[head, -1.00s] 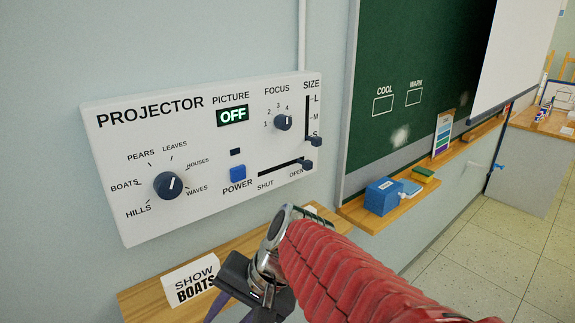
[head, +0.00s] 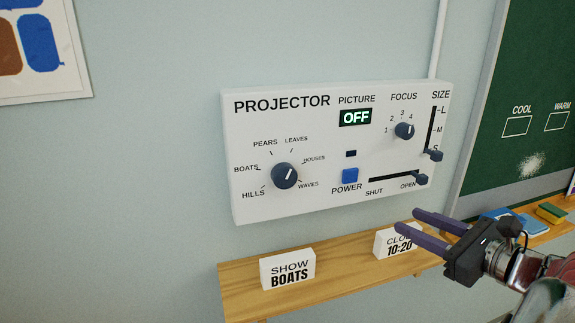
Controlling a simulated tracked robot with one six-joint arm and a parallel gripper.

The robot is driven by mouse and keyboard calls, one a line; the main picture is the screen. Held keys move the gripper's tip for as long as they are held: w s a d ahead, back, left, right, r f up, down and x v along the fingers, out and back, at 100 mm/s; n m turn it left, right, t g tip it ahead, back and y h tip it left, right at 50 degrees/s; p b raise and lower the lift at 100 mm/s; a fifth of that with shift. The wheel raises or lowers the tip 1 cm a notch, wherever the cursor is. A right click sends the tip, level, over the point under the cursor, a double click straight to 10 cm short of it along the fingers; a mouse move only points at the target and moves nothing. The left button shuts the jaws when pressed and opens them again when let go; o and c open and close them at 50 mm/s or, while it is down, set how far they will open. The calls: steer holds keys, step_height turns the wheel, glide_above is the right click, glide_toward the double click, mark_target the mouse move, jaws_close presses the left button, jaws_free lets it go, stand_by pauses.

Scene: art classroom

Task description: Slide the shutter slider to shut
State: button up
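The projector panel (head: 310,200) is a white box on the wall. Its shutter slider (head: 422,179) is a dark knob at the right end of a horizontal slot (head: 390,178), at OPEN; SHUT is at the left end. My gripper (head: 424,220) is below the slot, in front of the shelf, with its two purple fingers pointing left and apart. It is open, with nothing seen between the fingers. It is apart from the slider in the picture; the depth gap is hard to tell.
The blue power button (head: 350,175), picture dial (head: 284,175), focus dial (head: 404,130) and size slider (head: 433,155) are on the panel. The PICTURE display (head: 355,117) reads OFF. A wooden shelf (head: 340,281) below holds a SHOW BOATS sign (head: 288,269) and a partly hidden clock sign (head: 392,241).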

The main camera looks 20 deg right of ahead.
mark_target(426, 180)
steer(key=s+d+r+m+t+h, duration=0.2)
steer(key=s+d+r+m+h, duration=0.1)
steer(key=d, duration=0.5)
steer(key=shift+s+r+m+t, duration=0.3)
steer(key=shift+s+r+m, duration=0.45)
steer(key=shift+m, duration=0.15)
steer(key=shift+w, duration=0.2)
steer(key=shift+w+f, duration=0.1)
steer(key=shift+w, duration=6.65)
jaws_close()
